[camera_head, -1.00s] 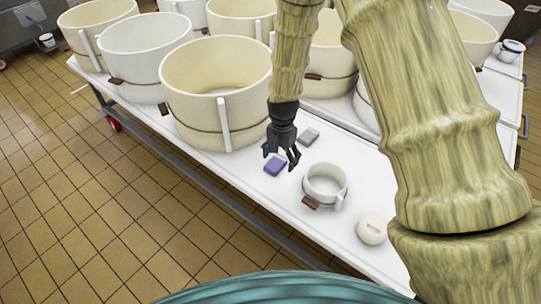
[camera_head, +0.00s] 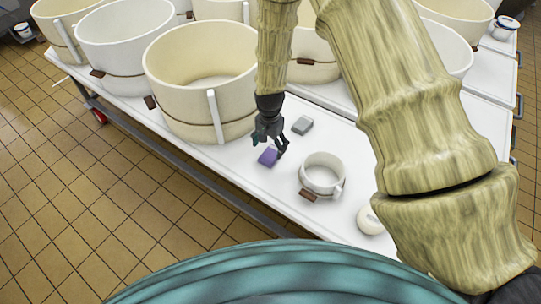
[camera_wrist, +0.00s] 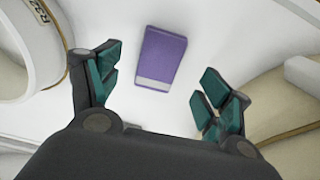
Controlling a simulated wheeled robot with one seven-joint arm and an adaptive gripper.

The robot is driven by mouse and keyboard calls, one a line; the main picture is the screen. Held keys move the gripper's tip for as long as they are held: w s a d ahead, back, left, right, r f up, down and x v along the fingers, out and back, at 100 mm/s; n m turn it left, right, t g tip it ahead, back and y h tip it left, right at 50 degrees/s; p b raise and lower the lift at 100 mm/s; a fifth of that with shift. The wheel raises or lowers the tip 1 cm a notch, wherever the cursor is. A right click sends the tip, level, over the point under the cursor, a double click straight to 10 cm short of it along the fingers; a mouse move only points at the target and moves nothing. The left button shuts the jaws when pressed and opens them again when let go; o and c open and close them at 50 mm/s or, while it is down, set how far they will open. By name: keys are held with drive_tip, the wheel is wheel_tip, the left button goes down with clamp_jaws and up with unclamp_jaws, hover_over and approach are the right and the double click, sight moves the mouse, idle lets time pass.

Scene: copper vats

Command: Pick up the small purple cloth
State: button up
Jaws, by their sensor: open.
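The small purple cloth (camera_head: 268,157) lies on the white table, near its front edge. It looks like a flat folded block, and in the wrist view the cloth (camera_wrist: 163,55) is purple with a pale strip at its near end. My gripper (camera_head: 270,146) is just above and beside the cloth in the head view. In the wrist view my gripper (camera_wrist: 158,86) is open, with the teal-padded fingers apart and nothing between them. The cloth shows whole there, beyond the fingertips and roughly centred between them.
A grey block (camera_head: 302,125) lies behind the cloth. A small white pot (camera_head: 322,175) with a brown tag stands to the right, and a round white item (camera_head: 370,220) lies farther right. A large cream vat (camera_head: 203,80) stands close on the left. Bare white table (camera_head: 240,168) surrounds the cloth.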

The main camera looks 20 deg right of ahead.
sight(270, 154)
drive_tip(key=shift+w+d+f, duration=0.1)
drive_tip(key=shift+d+f, duration=0.05)
drive_tip(key=shift+f, duration=2.35)
drive_tip(key=c, duration=1.1)
